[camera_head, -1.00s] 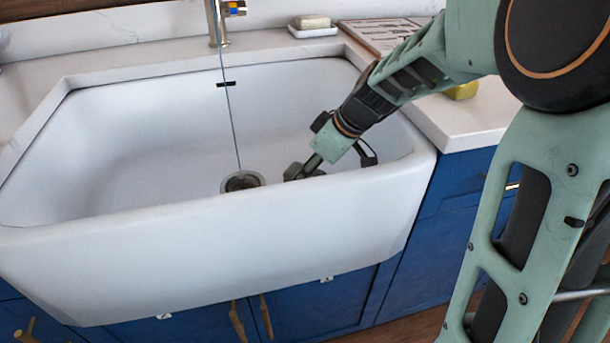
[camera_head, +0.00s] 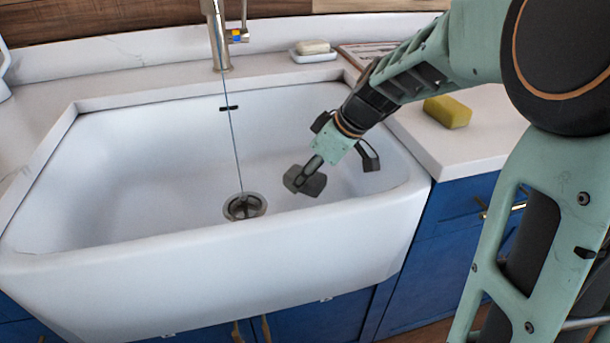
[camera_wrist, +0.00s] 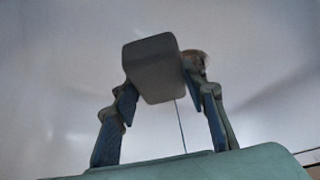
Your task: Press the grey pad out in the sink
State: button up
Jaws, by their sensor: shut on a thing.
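The grey pad (camera_head: 304,180) is a small dark grey block inside the white sink (camera_head: 150,150), to the right of the drain (camera_head: 244,206). My gripper (camera_head: 312,168) is shut on the pad and holds it inside the basin. In the wrist view the pad (camera_wrist: 155,68) sits between the two fingertips of my gripper (camera_wrist: 162,85), slightly tilted. Whether the pad touches the sink floor I cannot tell. A thin stream of water (camera_head: 233,140) runs from the faucet (camera_head: 217,35) down to the drain, left of the pad.
A yellow sponge (camera_head: 447,111) lies on the right counter (camera_head: 480,135). A soap bar (camera_head: 314,46) rests on a white dish (camera_head: 313,57) behind the sink. The sink's front wall (camera_head: 220,265) stands close in front of my gripper. The left of the basin is clear.

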aim_at(305, 195)
dwell(0.3)
notch_tip(305, 195, down, 6)
jog(key=b, duration=0.6)
jog(key=shift+f, duration=1.3)
jog(key=shift+f, duration=0.6)
jog(key=shift+s+f, duration=0.2)
jog(key=shift+f, duration=0.15)
dwell(1.5)
jog(key=shift+r, duration=0.1)
jog(key=shift+w+r+p, duration=0.15)
jog(key=shift+r+p, duration=1.05)
jog(key=shift+r, duration=0.95)
jog(key=shift+r+p, duration=1.75)
jog(key=shift+r, duration=1.25)
